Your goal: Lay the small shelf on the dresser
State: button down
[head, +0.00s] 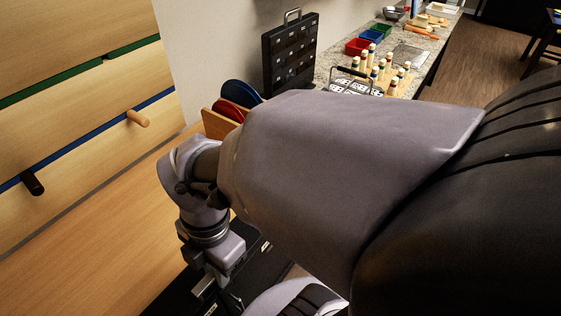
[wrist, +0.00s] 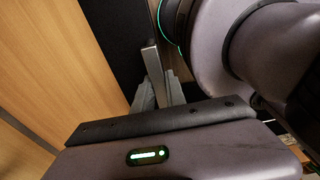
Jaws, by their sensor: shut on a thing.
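My gripper (head: 228,302) is low in the head view, partly hidden by my arm. In the wrist view its fingers (wrist: 159,95) are shut on a silver bar-like handle (wrist: 151,62) of a black flat-sided thing (wrist: 115,35), apparently the small shelf. Parts of this black thing (head: 262,254) also show below my wrist in the head view; most of it is hidden. Light wooden drawer-like fronts, apparently the dresser (head: 70,140), stand at the left, with a light knob and a dark knob. Plain wood (wrist: 40,60) fills the left of the wrist view, beside the black thing.
A black case with a handle (head: 290,52) stands upright at the back by the wall. Red and blue discs (head: 229,109) sit in a wooden holder. My arm hides the middle and right.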

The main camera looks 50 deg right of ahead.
aim_at(204, 271)
jog(key=shift+s+a+f, duration=0.1)
jog(key=shift+s+f, duration=0.2)
jog(key=shift+f, duration=0.15)
jog(key=w+p, duration=0.2)
jog(key=p, duration=0.1)
jog(key=w+r+p, duration=0.1)
jog(key=w+p, duration=0.1)
jog(key=p, duration=0.2)
jog(key=shift+w+a+r, duration=0.1)
jog(key=shift+w+r, duration=0.05)
jog(key=shift+w+p, duration=0.35)
jog(key=shift+p, duration=0.75)
jog(key=w+f, duration=0.1)
jog(key=w, duration=0.2)
jog(key=w+f+p, duration=0.1)
jog(key=w, duration=0.3)
jog(key=w+p, duration=0.1)
jog(key=w, duration=0.2)
jog(key=shift+w+a+f, duration=0.4)
notch_tip(204, 271, down, 4)
jog(key=shift+r+b, duration=0.15)
jog(key=shift+b, duration=0.45)
jog(key=shift+w+r, duration=0.1)
